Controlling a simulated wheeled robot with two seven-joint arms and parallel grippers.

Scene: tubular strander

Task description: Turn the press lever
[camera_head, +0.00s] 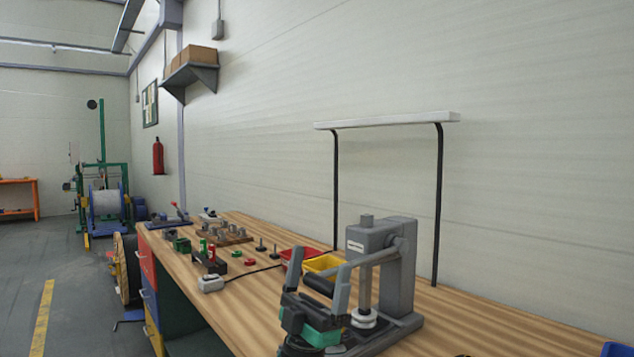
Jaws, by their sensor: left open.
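A grey arbor press (385,262) stands on the wooden bench, right of the picture's middle. The gripper hides part of the press's base. My right gripper is not in view.
Yellow (323,265) and red (297,254) bins stand behind the gripper. Small parts and fixtures (215,236) lie farther left on the bench. A lamp frame (388,121) rises behind the press. The bench is bare at right, apart from a blue bin (614,349).

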